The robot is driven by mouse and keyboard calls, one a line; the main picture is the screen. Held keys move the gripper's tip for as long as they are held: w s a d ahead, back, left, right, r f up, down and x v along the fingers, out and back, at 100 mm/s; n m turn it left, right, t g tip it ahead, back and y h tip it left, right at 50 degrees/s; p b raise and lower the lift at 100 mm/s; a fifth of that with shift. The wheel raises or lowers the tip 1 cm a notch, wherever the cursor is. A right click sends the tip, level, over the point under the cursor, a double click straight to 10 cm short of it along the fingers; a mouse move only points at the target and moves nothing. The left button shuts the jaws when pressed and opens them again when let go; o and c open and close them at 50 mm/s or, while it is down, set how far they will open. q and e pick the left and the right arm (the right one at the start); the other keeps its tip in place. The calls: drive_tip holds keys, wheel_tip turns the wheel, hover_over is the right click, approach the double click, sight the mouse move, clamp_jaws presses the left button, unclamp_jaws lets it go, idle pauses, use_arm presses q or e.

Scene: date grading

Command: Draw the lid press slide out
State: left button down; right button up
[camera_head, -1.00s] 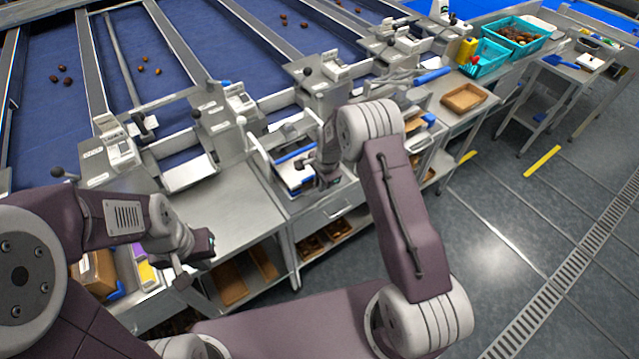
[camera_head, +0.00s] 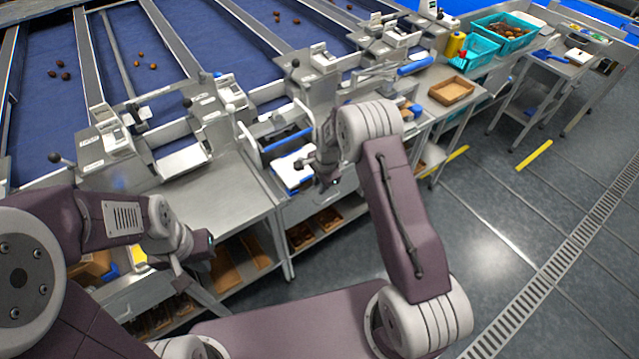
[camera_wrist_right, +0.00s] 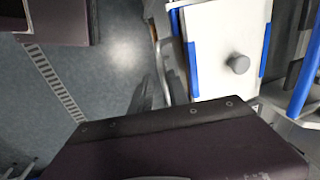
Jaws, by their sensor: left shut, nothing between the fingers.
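What looks like the lid press slide is a white plate (camera_head: 288,176) with blue edges, in a metal frame on the bench. In the right wrist view the white plate (camera_wrist_right: 215,35) shows a grey round knob (camera_wrist_right: 238,63) and blue side strips. My right gripper (camera_head: 328,182) is just right of the plate in the head view. I cannot tell whether it touches anything, and its fingers are too small or hidden to judge. My left gripper (camera_head: 206,246) is shut and empty, low at the front edge of the left bench, away from the press.
The steel bench top (camera_head: 215,190) left of the press is clear. Shelves below hold brown trays (camera_head: 315,228). A wooden tray (camera_head: 451,90) and turquoise crates (camera_head: 503,32) are further right. The grey floor (camera_head: 490,220) at the right is open.

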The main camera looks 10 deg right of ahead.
wheel_tip(320, 180, up, 9)
drive_tip(key=s+b, duration=0.1)
drive_tip(key=shift+s+d, duration=0.3)
drive_tip(key=s+r+n+t+b, duration=0.1)
drive_tip(key=s+r, duration=0.5)
drive_tip(key=r, duration=0.1)
drive_tip(key=s+d+f+n+g, duration=0.1)
drive_tip(key=s+f+n, duration=0.1)
drive_tip(key=s+n, duration=0.4)
drive_tip(key=s+d+f+n, duration=0.1)
drive_tip(key=s+f+n, duration=0.1)
drive_tip(key=s+n, duration=0.4)
drive_tip(key=s, duration=0.5)
drive_tip(key=shift+f+n+g+h, duration=0.15)
drive_tip(key=shift+n+g+h, duration=0.15)
drive_tip(key=shift+n+g, duration=0.1)
